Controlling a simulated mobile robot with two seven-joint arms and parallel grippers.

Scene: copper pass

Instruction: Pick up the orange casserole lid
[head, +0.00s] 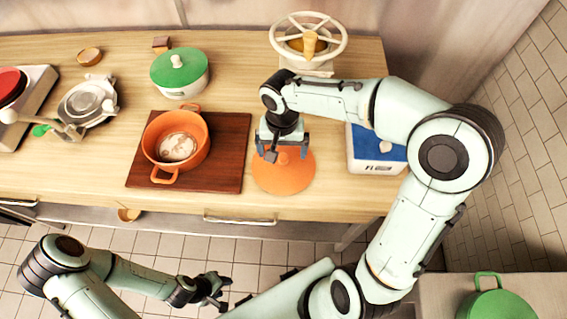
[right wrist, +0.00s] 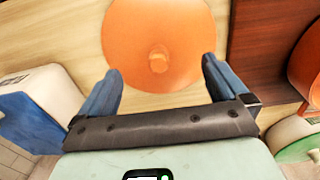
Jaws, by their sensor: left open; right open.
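The orange casserole lid (head: 284,178) lies flat on the wooden counter, right of the dark board. In the right wrist view the lid (right wrist: 130,45) shows its small knob (right wrist: 158,60) ahead of my fingers. My right gripper (head: 285,152) is open above the lid, with its fingers either side of the knob's line; in the wrist view the right gripper (right wrist: 160,85) holds nothing. The orange casserole (head: 205,140) stands open on the board, with something pale inside. My left gripper (head: 218,292) is open and empty, in front of the counter and low.
A dark wooden board (head: 228,165) lies under the casserole. A white pot with a green lid (head: 180,70) stands behind it. A blue and white box (head: 375,155) is right of the lid. A wheel-topped device (head: 308,45) stands at the back. Bare counter (head: 80,180) lies at left.

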